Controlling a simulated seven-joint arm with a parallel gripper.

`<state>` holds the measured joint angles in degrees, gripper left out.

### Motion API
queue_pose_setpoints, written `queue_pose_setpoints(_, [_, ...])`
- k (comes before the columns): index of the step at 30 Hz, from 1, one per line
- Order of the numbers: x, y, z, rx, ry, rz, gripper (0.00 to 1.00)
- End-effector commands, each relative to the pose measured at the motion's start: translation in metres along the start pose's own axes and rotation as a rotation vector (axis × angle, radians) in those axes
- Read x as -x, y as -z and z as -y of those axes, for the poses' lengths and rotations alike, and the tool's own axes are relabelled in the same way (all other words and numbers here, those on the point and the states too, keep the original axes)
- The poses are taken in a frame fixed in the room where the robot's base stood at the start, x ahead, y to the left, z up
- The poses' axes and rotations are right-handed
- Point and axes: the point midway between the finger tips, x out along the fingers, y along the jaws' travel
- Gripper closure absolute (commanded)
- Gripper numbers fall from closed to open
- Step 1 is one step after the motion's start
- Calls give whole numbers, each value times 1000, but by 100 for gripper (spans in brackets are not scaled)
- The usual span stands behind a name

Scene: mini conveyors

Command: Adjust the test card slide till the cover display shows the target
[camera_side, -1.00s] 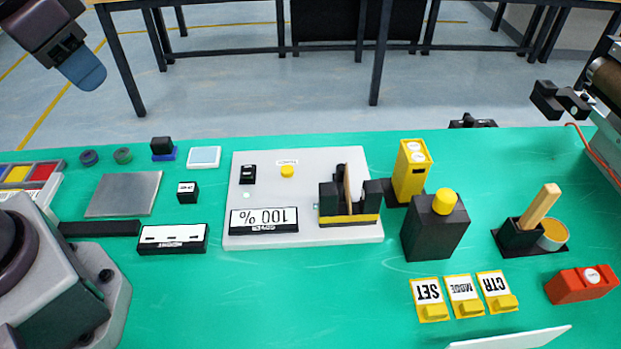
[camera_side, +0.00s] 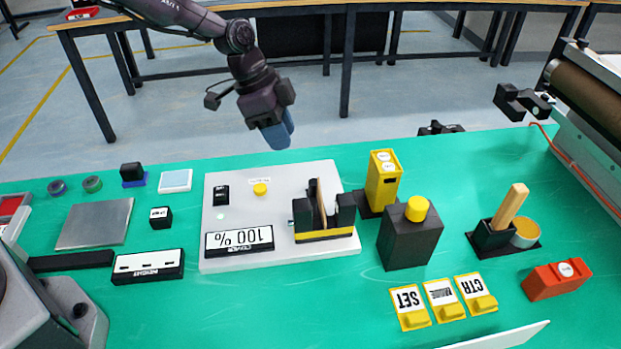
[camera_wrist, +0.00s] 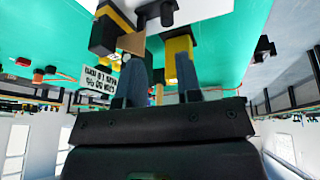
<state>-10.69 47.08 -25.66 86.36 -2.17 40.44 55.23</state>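The cover display (camera_side: 240,239) on the white board (camera_side: 215,259) reads 100 %, upside down in the side view. Beside it stands a black clamp-like fixture (camera_side: 310,230) with a yellow stripe and an upright tan card (camera_side: 320,200) between its dark blocks. The fixture (camera_wrist: 103,36) and card (camera_wrist: 132,42) also show in the wrist view. My gripper (camera_side: 279,138) hangs above the back edge of the mat, behind and above the fixture, touching nothing. In the wrist view its two grey-blue fingers (camera_wrist: 164,68) stand apart with nothing between them.
A yellow block (camera_side: 382,182) and a black box with a yellow button (camera_side: 409,240) stand right of the board. Yellow SET and CTR tabs (camera_side: 410,306) lie in front. A red block (camera_side: 556,281) sits at right. The green mat's front middle is clear.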

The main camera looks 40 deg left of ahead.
Motion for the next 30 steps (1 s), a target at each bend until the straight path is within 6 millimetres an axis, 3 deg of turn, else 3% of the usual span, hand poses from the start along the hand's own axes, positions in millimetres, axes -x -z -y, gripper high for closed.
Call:
queue_pose_setpoints(2, [6,6,7,-73,26,-17,68])
queue_pose_setpoints(8, [-1,6,6,-147,29,-17,68])
queue_pose_setpoints(24, [-101,7,8,-144,27,-14,68])
queue_pose_setpoints(30, [-120,8,9,-144,29,-15,68])
